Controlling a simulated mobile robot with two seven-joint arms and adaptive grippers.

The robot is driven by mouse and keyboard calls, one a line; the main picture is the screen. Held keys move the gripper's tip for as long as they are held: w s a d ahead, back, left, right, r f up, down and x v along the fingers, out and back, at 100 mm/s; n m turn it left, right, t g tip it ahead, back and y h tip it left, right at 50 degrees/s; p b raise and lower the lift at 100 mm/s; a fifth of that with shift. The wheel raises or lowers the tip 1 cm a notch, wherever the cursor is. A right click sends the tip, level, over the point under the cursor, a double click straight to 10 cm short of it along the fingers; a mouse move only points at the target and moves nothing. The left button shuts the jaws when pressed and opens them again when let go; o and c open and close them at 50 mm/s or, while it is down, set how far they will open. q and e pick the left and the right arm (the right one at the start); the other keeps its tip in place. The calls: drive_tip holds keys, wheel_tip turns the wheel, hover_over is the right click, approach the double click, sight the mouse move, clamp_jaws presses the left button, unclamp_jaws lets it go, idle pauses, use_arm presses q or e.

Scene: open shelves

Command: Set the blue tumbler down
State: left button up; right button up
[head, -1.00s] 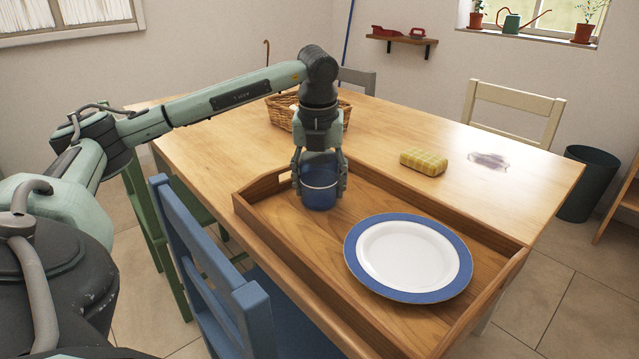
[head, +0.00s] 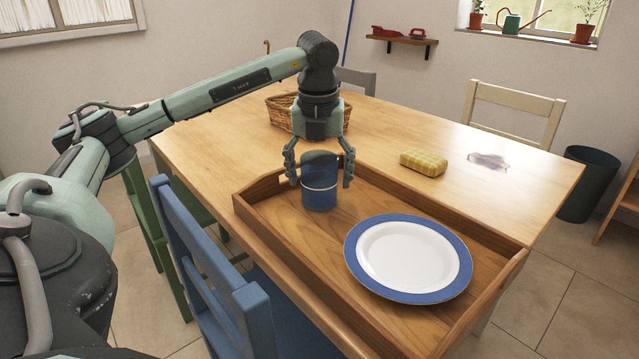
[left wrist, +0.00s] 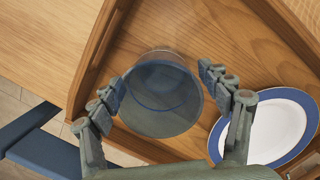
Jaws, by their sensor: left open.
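The blue tumbler (head: 320,188) stands upright in the wooden tray (head: 268,191), near the tray's far left corner. A pale band runs around its middle. It also shows from above in the left wrist view (left wrist: 160,98). My left gripper (head: 319,182) is open above and around the tumbler. Its fingers are spread on either side of it with visible gaps, level with its upper part. My right gripper is in neither view.
A white plate with a blue rim (head: 408,258) lies in the tray right of the tumbler. A yellow sponge (head: 423,163) and a wicker basket (head: 281,112) are on the table (head: 400,125). A blue chair (head: 262,318) stands at the near side.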

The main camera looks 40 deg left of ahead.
use_arm(q)
wheel_tip(320, 180, up, 10)
drive_tip(key=s+p, duration=0.1)
drive_tip(key=shift+d+f+p, duration=0.15)
drive_tip(key=shift+d+p, duration=0.25)
drive_tip(key=shift+d, duration=0.05)
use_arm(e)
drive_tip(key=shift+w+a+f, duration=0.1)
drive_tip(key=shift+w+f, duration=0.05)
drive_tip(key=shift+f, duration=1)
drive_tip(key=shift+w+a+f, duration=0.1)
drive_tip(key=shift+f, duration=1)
